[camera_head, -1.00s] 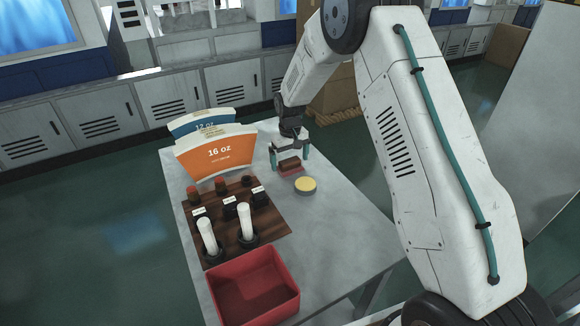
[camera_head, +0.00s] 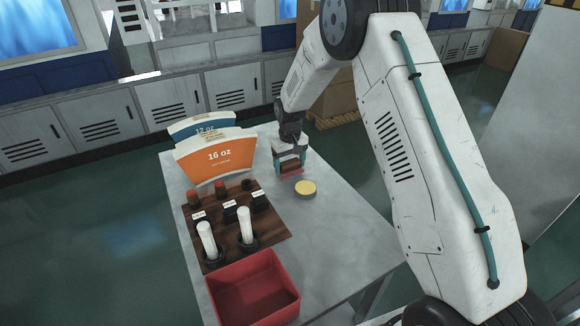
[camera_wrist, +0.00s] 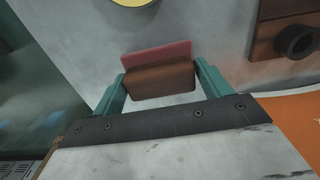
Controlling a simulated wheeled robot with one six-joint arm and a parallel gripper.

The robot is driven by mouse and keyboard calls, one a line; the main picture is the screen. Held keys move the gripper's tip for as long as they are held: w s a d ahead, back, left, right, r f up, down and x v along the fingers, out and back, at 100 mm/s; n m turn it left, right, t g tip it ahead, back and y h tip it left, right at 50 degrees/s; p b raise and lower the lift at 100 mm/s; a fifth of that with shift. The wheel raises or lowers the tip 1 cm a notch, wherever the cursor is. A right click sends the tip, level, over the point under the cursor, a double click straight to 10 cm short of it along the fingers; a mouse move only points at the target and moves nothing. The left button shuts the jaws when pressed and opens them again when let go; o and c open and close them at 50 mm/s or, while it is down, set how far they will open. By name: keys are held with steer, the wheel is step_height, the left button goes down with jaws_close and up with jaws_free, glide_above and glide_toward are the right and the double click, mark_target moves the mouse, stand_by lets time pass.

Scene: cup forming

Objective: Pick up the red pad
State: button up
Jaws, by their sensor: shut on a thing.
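The red pad (camera_wrist: 158,53) shows in the wrist view as a flat pinkish-red face with a brown wooden block-like back (camera_wrist: 160,80). My gripper (camera_wrist: 160,84) has its two teal fingers on either side of the brown part, shut on it. In the head view my gripper (camera_head: 290,168) is over the back part of the grey table, with the red pad (camera_head: 291,176) between its fingers. I cannot tell how far the pad is above the table top. The fingers partly hide the pad's sides in the head view.
A yellow-topped round tin (camera_head: 306,188) stands close to the gripper. A wooden board (camera_head: 270,228) with holders and white cylinders lies to the left. Orange (camera_head: 218,155) and blue (camera_head: 195,124) cup blanks stand behind it. A red bin (camera_head: 290,290) is at the front. The table's right side is clear.

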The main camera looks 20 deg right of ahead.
mark_target(291, 165)
step_height(291, 165, up, 2)
steer(key=shift+r, duration=0.2)
steer(key=shift+s+r, duration=0.2)
steer(key=shift+s, duration=0.5)
steer(key=s, duration=0.5)
steer(key=s+r, duration=0.1)
steer(key=s, duration=0.3)
steer(key=s+a, duration=0.1)
steer(key=s, duration=0.4)
steer(key=shift+s+r, duration=0.15)
steer(key=shift+s, duration=0.15)
steer(key=o, duration=0.4)
steer(key=c, duration=0.3)
steer(key=shift+d, duration=0.1)
